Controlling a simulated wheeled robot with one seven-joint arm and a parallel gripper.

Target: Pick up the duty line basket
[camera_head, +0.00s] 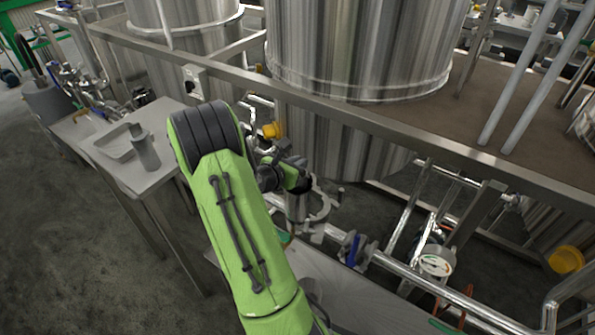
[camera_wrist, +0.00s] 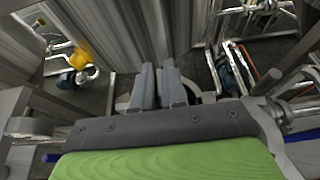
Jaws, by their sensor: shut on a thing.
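My gripper (camera_head: 298,183) reaches down among the pipes beside the big steel tank, partly hidden by my arm. In the wrist view its two grey fingers (camera_wrist: 160,86) are close together, shut on a thin part that they mostly hide. I take this to be the handle of the duty line basket. A grey metal cylinder (camera_head: 297,209), which appears to be the basket, shows just below the gripper in the head view. It is beside a pale metal ring (camera_head: 319,210) at the pipework. Whether the basket is inside a housing or clear of it I cannot tell.
A steel table (camera_head: 165,112) at left holds a shallow tray (camera_head: 113,143) and a grey cylindrical vessel (camera_head: 145,152). A frame rail (camera_head: 340,112) crosses above the pipes. A pipe with a blue-handled valve (camera_head: 352,248) runs at right. A white bucket (camera_head: 436,262) stands beyond.

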